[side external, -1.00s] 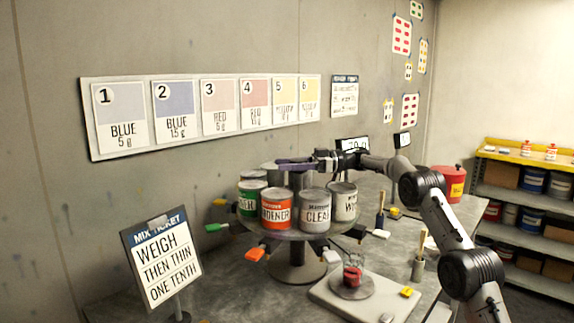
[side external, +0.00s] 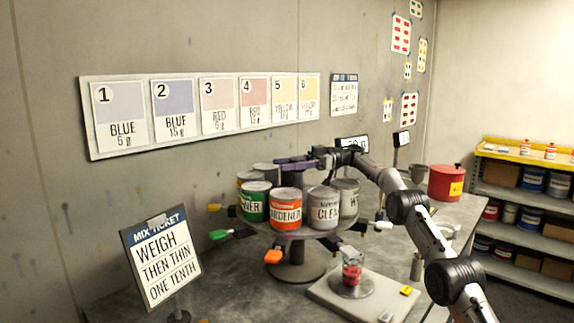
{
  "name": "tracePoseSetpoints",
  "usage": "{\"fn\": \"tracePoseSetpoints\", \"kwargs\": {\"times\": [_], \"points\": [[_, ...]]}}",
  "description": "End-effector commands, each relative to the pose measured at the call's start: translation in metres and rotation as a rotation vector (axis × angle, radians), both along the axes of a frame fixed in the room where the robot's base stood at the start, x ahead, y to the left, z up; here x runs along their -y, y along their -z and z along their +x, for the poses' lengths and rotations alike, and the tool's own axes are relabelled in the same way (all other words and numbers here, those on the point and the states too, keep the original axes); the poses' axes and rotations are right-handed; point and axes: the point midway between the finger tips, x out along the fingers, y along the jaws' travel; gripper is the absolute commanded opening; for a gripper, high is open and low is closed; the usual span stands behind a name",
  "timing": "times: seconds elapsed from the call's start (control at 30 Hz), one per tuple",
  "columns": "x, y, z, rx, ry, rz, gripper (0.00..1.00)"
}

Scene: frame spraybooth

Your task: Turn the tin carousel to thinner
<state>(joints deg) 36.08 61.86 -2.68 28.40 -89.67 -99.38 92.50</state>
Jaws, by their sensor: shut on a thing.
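The tin carousel (side external: 262,229) is a round grey turntable on a dark pedestal, with coloured tabs around its rim. A green tin (side external: 255,203) with a label ending in "NER" stands at its front left. To its right are an orange hardener tin (side external: 286,211), a grey clear tin (side external: 324,208) and a pale tin (side external: 346,196). More tins stand behind, partly hidden. My gripper (side external: 294,161) is level with or above the tin tops at the carousel's far side. It is shut, next to a purplish bar; its exact contact with the carousel is hard to see.
A cup with red contents (side external: 352,274) stands on a scale (side external: 340,300) in front. The mix ticket sign (side external: 162,262) stands front left. A red can (side external: 445,183) sits at the right of the bench, beyond my arm. Stocked shelves (side external: 525,200) are farther right.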

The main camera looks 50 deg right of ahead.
Motion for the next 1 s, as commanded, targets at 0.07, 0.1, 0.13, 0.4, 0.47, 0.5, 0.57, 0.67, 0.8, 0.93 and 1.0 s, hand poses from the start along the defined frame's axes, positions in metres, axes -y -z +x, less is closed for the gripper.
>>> {"fn": "tracePoseSetpoints", "kwargs": {"times": [0.07,0.1,0.13,0.4,0.47,0.5,0.57,0.67,0.8,0.93,1.0], "points": [[-0.0013,-0.0028,0.0001,0.005,-0.001,0.003,0.00],[-0.0014,-0.0029,0.0001,0.005,-0.001,0.003,0.00],[-0.0014,-0.0030,0.0001,0.005,-0.001,0.003,0.00],[-0.0009,-0.0020,0.0002,0.003,0.000,0.002,0.90],[-0.0008,-0.0017,0.0003,0.003,0.000,0.002,0.90],[-0.0007,-0.0015,0.0002,0.003,0.000,0.002,0.90],[-0.0006,-0.0013,0.0002,0.002,0.001,0.001,0.90],[-0.0004,-0.0012,0.0002,0.002,0.003,0.001,0.90],[-0.0002,-0.0018,0.0005,0.001,0.020,0.000,0.90],[0.0002,-0.0021,0.0010,0.000,0.056,0.001,0.90],[0.0005,-0.0024,0.0017,0.000,0.085,0.001,0.90]]}}
